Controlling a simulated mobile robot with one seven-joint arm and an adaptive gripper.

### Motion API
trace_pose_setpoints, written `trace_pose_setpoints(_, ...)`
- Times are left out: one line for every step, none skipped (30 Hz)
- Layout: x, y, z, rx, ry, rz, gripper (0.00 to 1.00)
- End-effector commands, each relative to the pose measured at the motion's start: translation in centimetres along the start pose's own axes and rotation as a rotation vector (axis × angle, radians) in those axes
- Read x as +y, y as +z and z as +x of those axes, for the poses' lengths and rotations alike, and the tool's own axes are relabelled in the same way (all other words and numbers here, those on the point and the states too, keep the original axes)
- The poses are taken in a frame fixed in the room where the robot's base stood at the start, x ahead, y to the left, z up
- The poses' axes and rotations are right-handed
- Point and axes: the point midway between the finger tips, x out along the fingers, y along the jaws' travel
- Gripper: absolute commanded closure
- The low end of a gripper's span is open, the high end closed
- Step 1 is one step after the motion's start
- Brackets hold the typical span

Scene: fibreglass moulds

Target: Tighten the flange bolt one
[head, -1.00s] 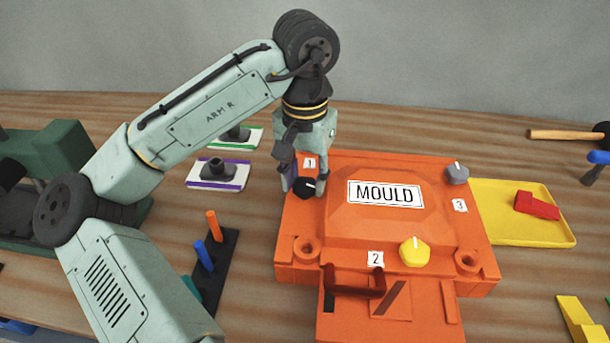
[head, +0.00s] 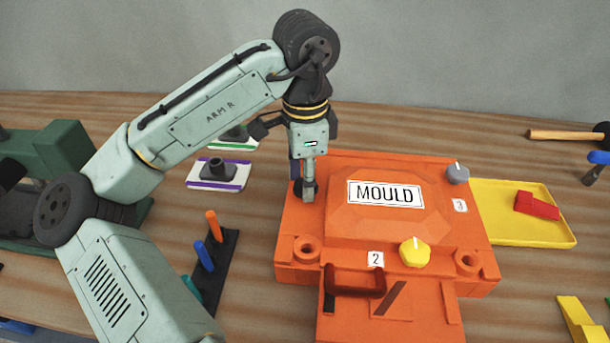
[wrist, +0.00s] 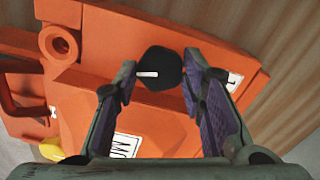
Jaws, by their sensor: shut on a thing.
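The orange mould (head: 350,235) lies on the bench. Flange bolt one is a black knob (wrist: 160,68) with a white mark, at the mould's far left corner; in the head view it is mostly hidden by my gripper. My gripper (head: 304,190) points straight down over that corner and is shut on the black bolt, one finger on each side, as the wrist view shows. The label 1 is hidden in the head view and partly shows in the wrist view (wrist: 234,81). The yellow bolt (head: 414,253) is by label 2, the grey bolt (head: 457,174) near label 3.
A yellow tray (head: 500,228) with a red block (head: 537,206) stands right of the mould. Left are a purple-edged plate (head: 230,182) with a dark fitting and a black rack (head: 222,262) with coloured pegs. A mallet (head: 565,135) lies at the far right.

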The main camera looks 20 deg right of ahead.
Motion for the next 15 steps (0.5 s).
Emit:
trace_pose_setpoints(-0.07,-0.05,-0.09,0.003,-0.003,0.041,0.91)
trace_pose_setpoints(-0.07,-0.05,-0.09,0.003,-0.003,0.070,0.91)
trace_pose_setpoints(-0.07,-0.05,-0.09,0.003,-0.003,0.108,0.91)
trace_pose_setpoints(-0.07,-0.05,-0.09,0.003,-0.003,0.136,0.91)
trace_pose_setpoints(-0.07,-0.06,-0.09,0.003,-0.003,0.165,0.91)
trace_pose_setpoints(-0.07,-0.06,-0.09,0.003,-0.003,0.203,0.91)
trace_pose_setpoints(-0.07,-0.06,-0.09,0.003,-0.003,0.231,0.91)
trace_pose_setpoints(-0.06,-0.06,-0.09,0.003,-0.003,0.260,0.91)
trace_pose_setpoints(-0.06,-0.06,-0.09,0.003,-0.003,0.298,0.91)
trace_pose_setpoints(-0.06,-0.06,-0.09,0.003,-0.003,0.325,0.91)
trace_pose_setpoints(-0.06,-0.06,-0.09,0.003,-0.003,0.353,0.91)
trace_pose_setpoints(-0.06,-0.06,-0.09,0.003,-0.003,0.389,0.91)
trace_pose_setpoints(-0.06,-0.06,-0.09,0.003,-0.003,0.416,0.91)
trace_pose_setpoints(-0.06,-0.07,-0.09,0.003,-0.003,0.442,0.91)
trace_pose_setpoints(-0.06,-0.07,-0.09,0.003,-0.003,0.475,0.91)
